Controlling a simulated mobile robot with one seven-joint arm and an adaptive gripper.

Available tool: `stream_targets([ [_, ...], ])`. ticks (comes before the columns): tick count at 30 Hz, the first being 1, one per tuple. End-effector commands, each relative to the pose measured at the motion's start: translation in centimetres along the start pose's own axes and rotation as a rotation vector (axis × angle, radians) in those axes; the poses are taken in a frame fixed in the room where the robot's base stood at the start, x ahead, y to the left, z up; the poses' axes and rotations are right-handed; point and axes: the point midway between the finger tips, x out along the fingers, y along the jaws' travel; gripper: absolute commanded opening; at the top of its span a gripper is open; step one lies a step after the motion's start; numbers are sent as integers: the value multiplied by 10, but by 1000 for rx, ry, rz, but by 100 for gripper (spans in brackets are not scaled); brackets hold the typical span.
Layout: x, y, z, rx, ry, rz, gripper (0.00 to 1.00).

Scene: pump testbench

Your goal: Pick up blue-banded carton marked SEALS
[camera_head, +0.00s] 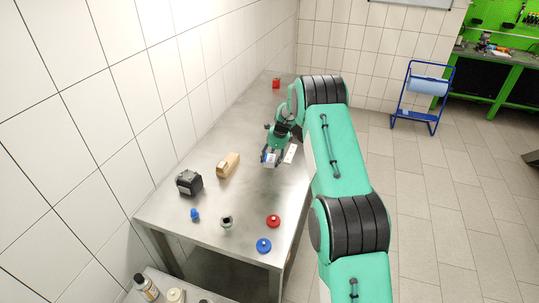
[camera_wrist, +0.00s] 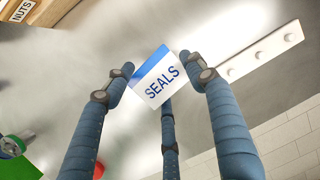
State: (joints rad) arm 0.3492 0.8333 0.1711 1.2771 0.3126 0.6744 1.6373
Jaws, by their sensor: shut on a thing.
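The blue-banded carton marked SEALS (camera_wrist: 160,82) is white with a blue band along one edge. In the wrist view it sits tilted between the fingertips of my gripper (camera_wrist: 167,85), which is shut on it. In the head view my gripper (camera_head: 271,156) is over the right part of the steel table, and the small carton (camera_head: 269,160) shows at its fingertips. I cannot tell from these frames whether the carton is clear of the table top.
On the steel table (camera_head: 222,198) stand a brown NUTS box (camera_head: 228,165), a black block (camera_head: 189,182), a blue fitting (camera_head: 195,215), a grey fitting (camera_head: 227,222), a red part (camera_head: 273,221) and a blue part (camera_head: 263,245). A white strip (camera_head: 290,153) lies beside my gripper.

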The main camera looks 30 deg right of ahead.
Motion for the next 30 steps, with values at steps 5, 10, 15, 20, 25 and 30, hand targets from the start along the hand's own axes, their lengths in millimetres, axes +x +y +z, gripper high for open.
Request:
stream_targets([
  [5,-7,19,-6,0,-1,-1,27],
  [10,-11,31,-10,1,0,0,27],
  [15,-13,37,-12,0,0,-1,27],
  [20,-14,38,-13,0,0,-1,27],
  [25,-13,38,-13,0,0,-1,26],
  [30,-13,38,-13,0,0,-1,26],
])
